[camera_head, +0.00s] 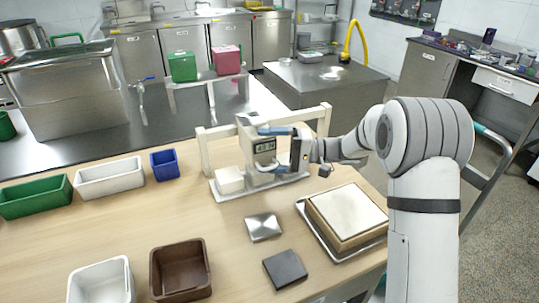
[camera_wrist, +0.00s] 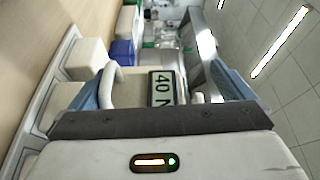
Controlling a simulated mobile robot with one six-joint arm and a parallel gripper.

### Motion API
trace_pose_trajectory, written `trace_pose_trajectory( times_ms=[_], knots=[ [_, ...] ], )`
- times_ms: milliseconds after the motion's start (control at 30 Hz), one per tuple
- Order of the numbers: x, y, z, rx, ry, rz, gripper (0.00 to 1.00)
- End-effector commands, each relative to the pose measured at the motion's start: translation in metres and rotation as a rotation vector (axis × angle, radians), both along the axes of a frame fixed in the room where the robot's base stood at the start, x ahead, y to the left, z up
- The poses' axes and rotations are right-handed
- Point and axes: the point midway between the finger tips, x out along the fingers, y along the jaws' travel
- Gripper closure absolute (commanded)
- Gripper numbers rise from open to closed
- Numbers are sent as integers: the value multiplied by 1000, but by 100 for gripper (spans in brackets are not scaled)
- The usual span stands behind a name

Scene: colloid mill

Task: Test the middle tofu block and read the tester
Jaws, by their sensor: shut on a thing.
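The tester (camera_head: 262,150) is a pale device with a grey display, inside a cream frame (camera_head: 206,150) over a metal tray (camera_head: 236,197). Its display (camera_wrist: 162,88) reads "40 N" in the wrist view, turned sideways. My gripper (camera_head: 272,131) is shut on the tester, with blue fingers on either side of its body. A white tofu block (camera_head: 229,180) sits at the tray's left end. The wrist view shows two pale blocks on the tray, one farther (camera_wrist: 88,58) and one nearer (camera_wrist: 64,96). The tester and gripper hide the tray's middle, so I cannot see whether the tester's tip touches a block.
A small steel plate (camera_head: 263,227) and a dark slab (camera_head: 285,269) lie in front. A board-topped tray (camera_head: 345,215) stands right. Green (camera_head: 35,198), white (camera_head: 109,178) and blue (camera_head: 164,165) bins stand left; white (camera_head: 102,283) and brown (camera_head: 180,270) bins are in front.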

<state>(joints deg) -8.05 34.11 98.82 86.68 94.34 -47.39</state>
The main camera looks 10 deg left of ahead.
Motion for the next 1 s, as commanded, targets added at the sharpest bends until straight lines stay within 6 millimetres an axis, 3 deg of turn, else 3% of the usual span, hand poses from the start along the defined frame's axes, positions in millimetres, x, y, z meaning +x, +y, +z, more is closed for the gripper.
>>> trace_pose_trajectory(
  times_ms=[33, 200, 233, 1000],
  knots=[
    [7, 2, 54, 85, -73, -17, 18],
    [7, 3, 55, 86, -74, -16, 18],
    [-1, 2, 15, 9, -15, 5, 18],
    [11, -48, 7, 5, -8, -2, 18]
  ],
)
